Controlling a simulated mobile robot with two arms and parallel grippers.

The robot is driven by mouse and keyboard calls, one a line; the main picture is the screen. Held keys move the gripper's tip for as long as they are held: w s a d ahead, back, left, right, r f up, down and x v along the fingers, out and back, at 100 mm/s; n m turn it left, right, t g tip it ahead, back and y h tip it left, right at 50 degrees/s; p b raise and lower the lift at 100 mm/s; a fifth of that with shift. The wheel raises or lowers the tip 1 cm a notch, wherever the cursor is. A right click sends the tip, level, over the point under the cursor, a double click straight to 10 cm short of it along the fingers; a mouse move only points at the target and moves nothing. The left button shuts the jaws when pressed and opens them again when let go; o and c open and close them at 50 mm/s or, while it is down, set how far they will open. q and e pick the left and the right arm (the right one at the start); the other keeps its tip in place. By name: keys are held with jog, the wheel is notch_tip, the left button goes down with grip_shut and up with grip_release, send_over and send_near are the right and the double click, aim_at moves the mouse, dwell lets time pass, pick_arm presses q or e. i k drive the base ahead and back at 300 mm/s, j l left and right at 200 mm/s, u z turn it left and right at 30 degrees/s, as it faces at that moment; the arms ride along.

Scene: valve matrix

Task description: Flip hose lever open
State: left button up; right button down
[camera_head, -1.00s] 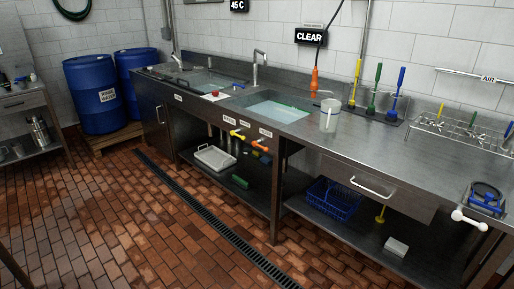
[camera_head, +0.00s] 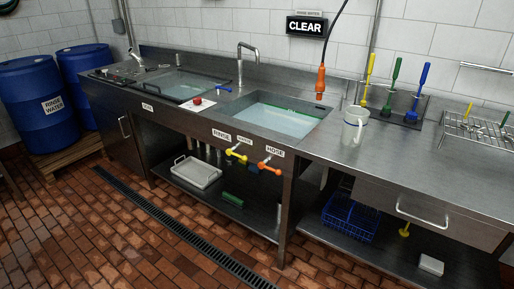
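The hose lever is the orange lever (camera_head: 270,167) on the front panel of the steel sink counter, below the HOSE label (camera_head: 275,152). A yellow lever (camera_head: 236,154) sits just left of it, near the RINSE label (camera_head: 222,136). An orange nozzle (camera_head: 320,80) hangs on a dark hose above the counter, right of the filled basin (camera_head: 272,121). Neither of my grippers shows in this view, and nothing touches the levers.
The counter (camera_head: 330,148) holds a clear jug (camera_head: 355,122) and upright brushes (camera_head: 396,92). Blue drums (camera_head: 38,104) stand at the left. A drawer handle (camera_head: 422,212) sticks out at the right. The tiled floor (camera_head: 120,252) before the counter is clear, crossed by a drain grate (camera_head: 185,233).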

aim_at(261, 165)
jog(key=i+j, duration=0.35)
jog(key=i+j+z, duration=0.15)
jog(key=i+j, duration=0.15)
jog(key=j, duration=0.15)
jog(key=i+j, duration=0.3)
jog(key=j, duration=0.15)
jog(key=i+j+z, duration=0.1)
jog(key=i+j, duration=0.25)
jog(key=j, duration=0.1)
